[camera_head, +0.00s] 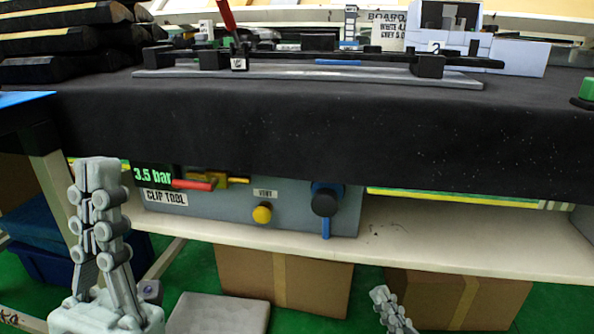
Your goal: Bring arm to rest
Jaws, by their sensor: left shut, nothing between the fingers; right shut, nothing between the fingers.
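My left gripper (98,175) points upward at the lower left, in front of the table edge and below the tabletop. Its fingers are shut with nothing between them. My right gripper (380,295) shows only at the bottom edge, right of centre, low in front of the shelf and boxes. Its fingers are shut and empty, and the rest of it is cut off by the frame. Both grippers are apart from the table (300,125).
On the table lie a grey plate (310,75) with a dark bar, a red-handled tool (228,18) and a green button (587,90). The clip tool box (225,205), with yellow knob and blue lever, sits on the shelf (450,235) below. Cardboard boxes (310,280) stand underneath.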

